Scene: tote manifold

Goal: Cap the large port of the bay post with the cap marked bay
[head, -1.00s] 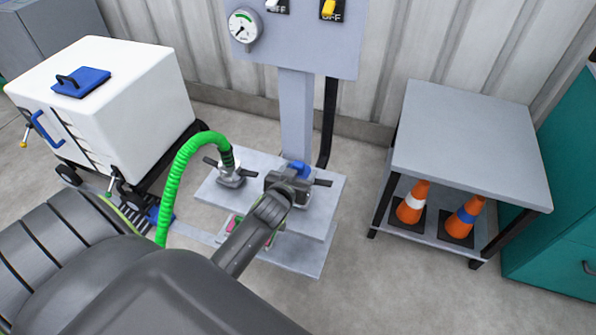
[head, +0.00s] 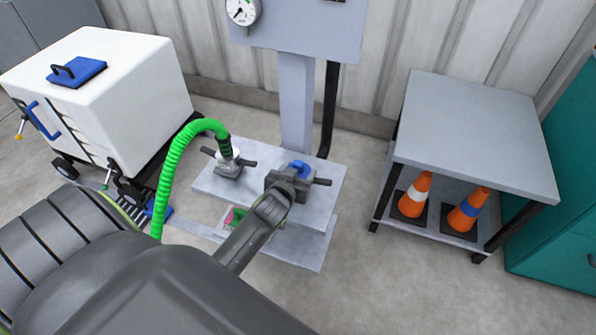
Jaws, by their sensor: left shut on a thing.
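The bay post (head: 297,105) stands upright against the wall, with a grey shelf (head: 205,184) at its foot. My left gripper (head: 288,184) is over the right-hand port on this shelf and mostly covers it. It is shut on a small blue part (head: 301,167), apparently a cap; no marking is readable. A dark lever (head: 322,182) sticks out to the right of the gripper. I cannot tell whether the blue part is seated on the port. The left-hand port (head: 228,169) has dark levers and a green hose (head: 170,175) on it. My right gripper is out of view.
A white cart (head: 125,95) with a blue handled lid (head: 77,71) stands at left. A small pink and green item (head: 236,215) lies below the shelf. A grey table (head: 478,130) with two orange cones (head: 414,196) below stands right. Floor between is clear.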

